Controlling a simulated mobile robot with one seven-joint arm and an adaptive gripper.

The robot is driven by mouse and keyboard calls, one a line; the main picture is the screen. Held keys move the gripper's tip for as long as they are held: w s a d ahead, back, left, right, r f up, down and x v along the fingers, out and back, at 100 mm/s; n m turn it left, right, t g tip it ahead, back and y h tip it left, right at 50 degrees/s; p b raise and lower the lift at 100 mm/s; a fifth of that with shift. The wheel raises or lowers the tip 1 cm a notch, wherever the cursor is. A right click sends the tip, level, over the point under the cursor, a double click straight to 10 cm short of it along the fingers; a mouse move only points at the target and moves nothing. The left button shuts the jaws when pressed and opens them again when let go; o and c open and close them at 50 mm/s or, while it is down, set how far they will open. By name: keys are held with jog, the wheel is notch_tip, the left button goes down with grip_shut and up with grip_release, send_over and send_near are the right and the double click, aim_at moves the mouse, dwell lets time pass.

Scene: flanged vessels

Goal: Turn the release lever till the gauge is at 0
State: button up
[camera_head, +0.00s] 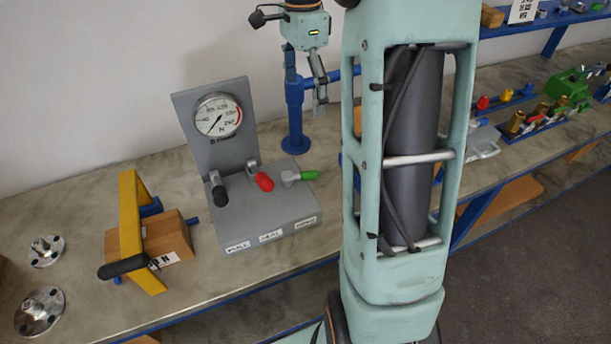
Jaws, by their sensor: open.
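A grey console (265,219) stands on the bench with an upright back plate. A round gauge (218,115) with a white face and a red arc is set in that plate. Its dark needle seems to point to the lower left, but the exact reading is too small to tell. Three levers sit on the console: one with a black handle (219,196), one with a red handle (264,181) and one with a green handle (309,175).
My teal arm link blocks the view right of the console. Two metal flanges (39,311) lie further left.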

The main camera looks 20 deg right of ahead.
notch_tip(320, 180, down, 7)
jog(key=b, duration=0.6)
jog(key=shift+s+f, duration=0.15)
jog(key=shift+s, duration=0.1)
dwell(0.3)
notch_tip(320, 180, up, 10)
jog(key=p, duration=0.9)
jog(key=shift+w, duration=0.35)
